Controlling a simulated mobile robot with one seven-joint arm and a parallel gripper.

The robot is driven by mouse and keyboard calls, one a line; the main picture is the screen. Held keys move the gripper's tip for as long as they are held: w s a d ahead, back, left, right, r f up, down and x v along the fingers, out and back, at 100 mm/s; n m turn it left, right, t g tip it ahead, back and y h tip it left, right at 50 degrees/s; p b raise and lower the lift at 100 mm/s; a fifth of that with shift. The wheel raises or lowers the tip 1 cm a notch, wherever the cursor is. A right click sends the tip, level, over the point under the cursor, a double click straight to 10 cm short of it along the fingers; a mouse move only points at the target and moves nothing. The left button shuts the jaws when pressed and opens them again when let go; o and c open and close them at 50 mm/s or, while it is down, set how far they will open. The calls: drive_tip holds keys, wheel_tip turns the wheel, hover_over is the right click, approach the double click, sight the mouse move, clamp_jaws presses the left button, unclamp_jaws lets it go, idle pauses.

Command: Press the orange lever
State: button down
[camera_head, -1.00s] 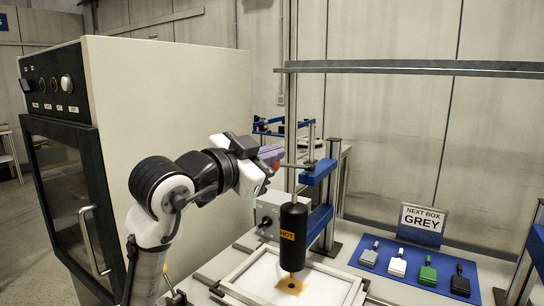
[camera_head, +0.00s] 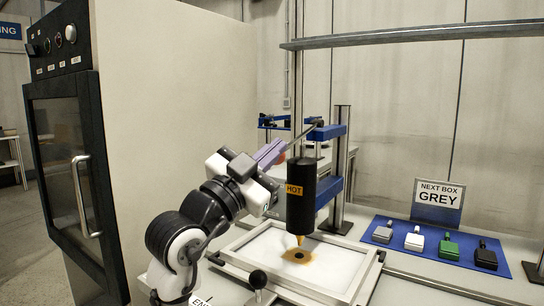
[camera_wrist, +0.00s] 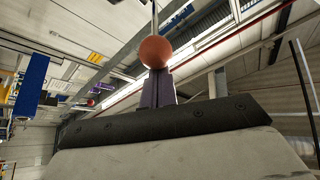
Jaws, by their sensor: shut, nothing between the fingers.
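The orange lever has an orange ball (camera_wrist: 155,51) on a thin metal rod. In the head view its rod (camera_head: 302,137) slopes down and left from the blue press bracket, and the ball (camera_head: 282,158) is mostly hidden by my fingers. My gripper (camera_head: 274,149) has its purple fingers shut and empty, with their tips at the ball. In the wrist view the gripper (camera_wrist: 159,80) lies right behind the ball; I cannot tell whether they touch. The black press head (camera_head: 315,185), marked HOT, has its tip just above a brown mark (camera_head: 297,256) on the white panel.
A framed white panel (camera_head: 240,259) lies under the head. A blue mat (camera_head: 460,258) with several small coloured boxes lies right, below a NEXT BOX GREY sign (camera_head: 438,203). A large oven cabinet (camera_head: 180,100) stands left. A black-knobbed handle (camera_head: 258,279) stands at the front.

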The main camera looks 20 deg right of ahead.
drive_tip(key=shift+d+f+b, duration=0.1)
drive_tip(key=shift+f+b, duration=0.3)
drive_tip(key=shift+f, duration=0.3)
drive_tip(key=shift+w+f, duration=0.1)
drive_tip(key=shift+w, duration=0.05)
